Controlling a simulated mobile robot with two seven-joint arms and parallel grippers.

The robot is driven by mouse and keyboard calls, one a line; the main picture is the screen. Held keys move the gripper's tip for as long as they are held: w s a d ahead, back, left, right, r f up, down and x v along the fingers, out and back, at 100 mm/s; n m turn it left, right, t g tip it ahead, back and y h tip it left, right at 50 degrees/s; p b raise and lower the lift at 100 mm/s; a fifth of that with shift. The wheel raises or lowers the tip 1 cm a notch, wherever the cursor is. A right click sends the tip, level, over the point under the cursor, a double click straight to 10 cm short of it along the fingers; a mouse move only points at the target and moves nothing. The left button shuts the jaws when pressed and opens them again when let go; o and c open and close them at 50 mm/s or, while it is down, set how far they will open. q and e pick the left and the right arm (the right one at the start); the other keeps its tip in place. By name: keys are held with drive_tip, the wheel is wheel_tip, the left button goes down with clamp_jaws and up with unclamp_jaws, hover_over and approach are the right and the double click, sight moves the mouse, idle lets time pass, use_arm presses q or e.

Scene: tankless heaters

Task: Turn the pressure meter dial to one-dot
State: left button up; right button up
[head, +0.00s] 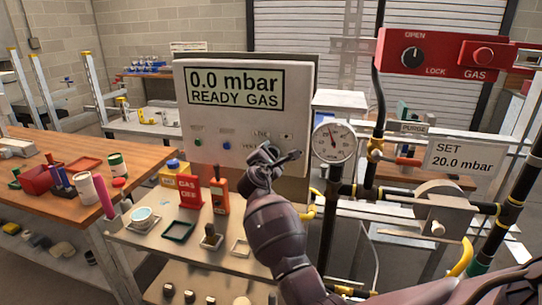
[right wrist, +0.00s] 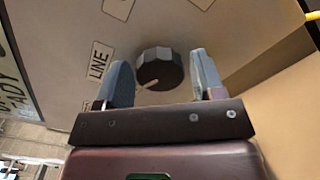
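The pressure meter (head: 300,95) is a pale box on the bench, with a screen (head: 235,89) reading "0.0 mbar READY GAS". Its dial (right wrist: 160,68) is a black ridged knob with a white pointer line, seen in the right wrist view. The line points down-left in that view, below the LINE label (right wrist: 99,61). My right gripper (head: 283,155) is at the panel's lower right and hides the dial in the head view. In the right wrist view its two fingers stand open, one either side of the knob, with visible gaps. My left gripper is not in view.
A round gauge (head: 334,141) and dark pipes stand just right of the meter. A red gas control box (head: 440,54) is above right. Small tools and trays crowd the bench (head: 150,248) below. A wooden table (head: 60,150) with containers is at left.

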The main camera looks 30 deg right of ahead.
drive_tip(key=c, duration=0.7)
drive_tip(key=shift+m, duration=0.3)
drive_tip(key=m+b, duration=0.6)
drive_tip(key=m, duration=1.1)
drive_tip(key=shift+f+b, duration=0.15)
drive_tip(key=shift+b, duration=0.25)
